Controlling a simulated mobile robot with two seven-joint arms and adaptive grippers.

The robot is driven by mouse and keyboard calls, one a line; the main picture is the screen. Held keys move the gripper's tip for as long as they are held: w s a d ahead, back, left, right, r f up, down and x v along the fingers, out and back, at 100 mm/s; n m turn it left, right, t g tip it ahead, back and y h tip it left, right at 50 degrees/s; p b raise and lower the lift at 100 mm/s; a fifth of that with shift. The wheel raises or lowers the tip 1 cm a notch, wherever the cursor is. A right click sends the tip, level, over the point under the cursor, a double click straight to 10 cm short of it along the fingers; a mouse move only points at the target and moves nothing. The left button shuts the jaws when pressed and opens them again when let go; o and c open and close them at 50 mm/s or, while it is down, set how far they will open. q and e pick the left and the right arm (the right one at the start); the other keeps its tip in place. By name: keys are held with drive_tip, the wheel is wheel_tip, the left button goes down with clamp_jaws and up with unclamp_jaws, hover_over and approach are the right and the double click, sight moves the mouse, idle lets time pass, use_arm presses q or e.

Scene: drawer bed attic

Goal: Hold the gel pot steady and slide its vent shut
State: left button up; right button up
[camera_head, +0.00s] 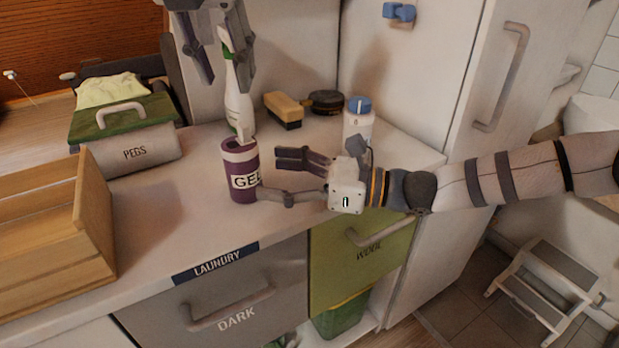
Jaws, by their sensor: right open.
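The purple gel pot (241,182) with a white GEL label stands upright near the counter's front edge. A small pale piece at its top rim may be the vent slide; whether the vent is open or shut cannot be told. My right gripper (270,176) is open at the pot's right side, fingers pointing left. Its lower fingertip is close to the pot's lower right side; contact is unclear.
A brush-like block (284,108), a dark round tin (326,101) and a blue-capped bottle (359,122) stand behind. A PEGS box (135,150) and wooden crate (92,222) are left. Counter between crate and pot is clear.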

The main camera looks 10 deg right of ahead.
sight(242, 125)
drive_tip(key=x, duration=0.6)
drive_tip(key=shift+a, duration=0.15)
drive_tip(key=c, duration=1.3)
use_arm(q)
drive_tip(key=shift+o, duration=0.6)
use_arm(e)
drive_tip(key=shift+c, duration=0.2)
use_arm(q)
drive_tip(key=w+a+r+n+g+h, duration=0.1)
drive_tip(key=a+n, duration=0.1)
drive_tip(key=n, duration=1.1)
drive_tip(key=w+a+r+n+g+h, duration=0.1)
drive_tip(key=a+n+h, duration=0.1)
drive_tip(key=n, duration=1.1)
drive_tip(key=x, duration=1.2)
drive_tip(key=shift+s+d+f, duration=0.1)
drive_tip(key=shift+d+f, duration=0.05)
drive_tip(key=shift+f, duration=0.05)
